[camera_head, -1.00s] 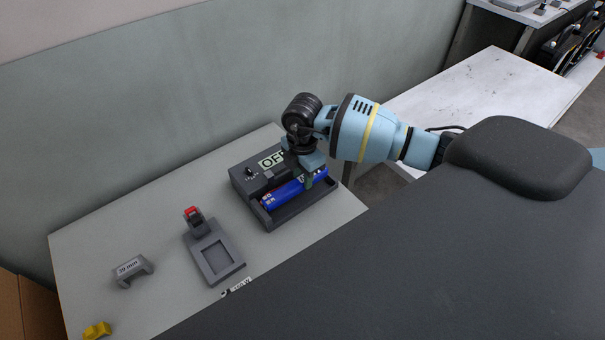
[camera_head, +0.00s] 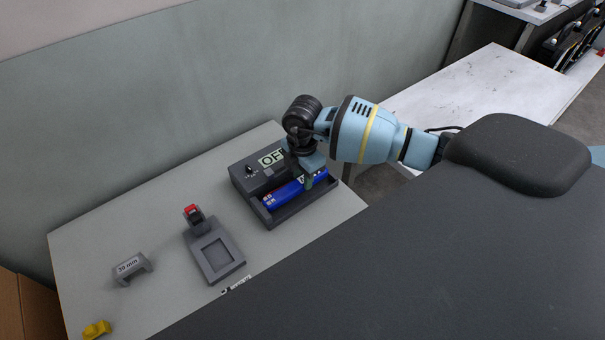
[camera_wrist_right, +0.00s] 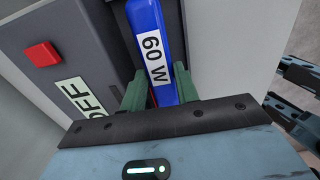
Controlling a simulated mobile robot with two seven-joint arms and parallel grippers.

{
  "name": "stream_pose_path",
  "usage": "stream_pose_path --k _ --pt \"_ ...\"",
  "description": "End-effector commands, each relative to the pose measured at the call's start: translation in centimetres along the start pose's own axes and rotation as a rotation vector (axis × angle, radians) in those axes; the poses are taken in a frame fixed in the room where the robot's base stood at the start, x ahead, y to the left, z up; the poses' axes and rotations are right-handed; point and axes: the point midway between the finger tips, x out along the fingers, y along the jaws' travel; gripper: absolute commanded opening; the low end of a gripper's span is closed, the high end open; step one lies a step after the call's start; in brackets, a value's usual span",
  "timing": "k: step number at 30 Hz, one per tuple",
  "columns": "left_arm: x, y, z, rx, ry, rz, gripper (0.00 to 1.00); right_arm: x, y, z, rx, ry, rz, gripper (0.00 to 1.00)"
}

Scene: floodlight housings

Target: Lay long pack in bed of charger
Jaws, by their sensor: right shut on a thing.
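The charger's panel carries an "OFF" sign (camera_head: 271,159) and a black knob. My right gripper (camera_head: 316,178) reaches down over the pack's right part. Its green fingers (camera_wrist_right: 156,90) stand on both sides of the pack, shut on it. The gripper hides part of the charger's right end. My left gripper is out of view.
Left of the charger on the grey table (camera_head: 170,285) are a grey fixture (camera_head: 218,257) with a red-topped part, a grey "20 mm" block (camera_head: 132,268) and a yellow piece (camera_head: 97,329). A wall runs behind. A white table (camera_head: 480,95) stands to the right.

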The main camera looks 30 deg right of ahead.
Motion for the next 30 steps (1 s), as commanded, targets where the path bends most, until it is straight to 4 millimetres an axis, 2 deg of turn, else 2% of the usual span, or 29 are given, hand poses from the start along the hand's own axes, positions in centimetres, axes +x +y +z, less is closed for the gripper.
stream_pose_path --k 30 --pt "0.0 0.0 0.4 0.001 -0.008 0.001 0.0 1.2 0.1 0.0 0.0 0.0 0.001 0.03"
